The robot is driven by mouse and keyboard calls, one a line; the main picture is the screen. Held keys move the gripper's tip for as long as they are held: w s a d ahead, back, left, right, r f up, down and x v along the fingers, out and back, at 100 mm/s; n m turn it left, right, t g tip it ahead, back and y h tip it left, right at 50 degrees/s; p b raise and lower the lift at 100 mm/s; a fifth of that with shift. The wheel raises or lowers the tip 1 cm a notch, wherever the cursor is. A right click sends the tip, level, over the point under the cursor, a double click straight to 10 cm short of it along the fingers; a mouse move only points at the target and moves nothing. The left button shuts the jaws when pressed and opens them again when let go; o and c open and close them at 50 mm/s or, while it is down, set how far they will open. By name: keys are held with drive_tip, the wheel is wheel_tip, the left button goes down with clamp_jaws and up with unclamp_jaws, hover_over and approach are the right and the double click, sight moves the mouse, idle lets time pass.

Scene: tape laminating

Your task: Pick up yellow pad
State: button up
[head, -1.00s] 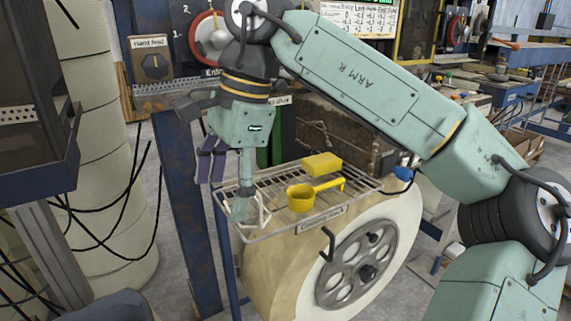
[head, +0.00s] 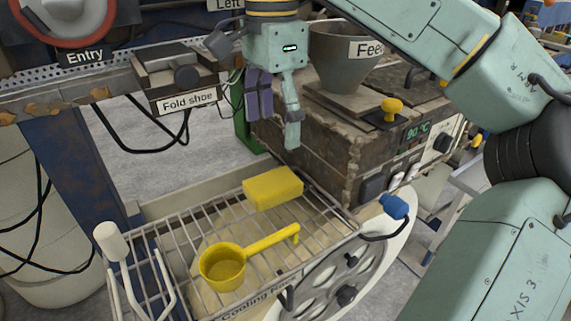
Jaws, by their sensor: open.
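The yellow pad (head: 273,188) is a plain rectangular block. It lies flat on the wire cooling rack (head: 188,228), toward the rack's back edge. My gripper (head: 273,122) hangs above and behind the pad in the picture, pointing down.
A yellow scoop (head: 224,266) lies on the rack in front of the pad. A white-handled tool (head: 112,242) stands at the rack's left. The brown heated box with a feed hopper (head: 342,62) stands close behind my gripper.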

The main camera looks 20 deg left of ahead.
hover_over(279, 179)
drive_tip(key=f, duration=0.5)
drive_tip(key=shift+s+a, duration=0.1)
drive_tip(key=shift+a, duration=0.1)
drive_tip(key=shift+d+f+p, duration=0.2)
drive_tip(key=shift+f+p, duration=0.25)
drive_tip(key=shift+f, duration=2.35)
drive_tip(key=c, duration=1.2)
drive_tip(key=shift+o, duration=0.2)
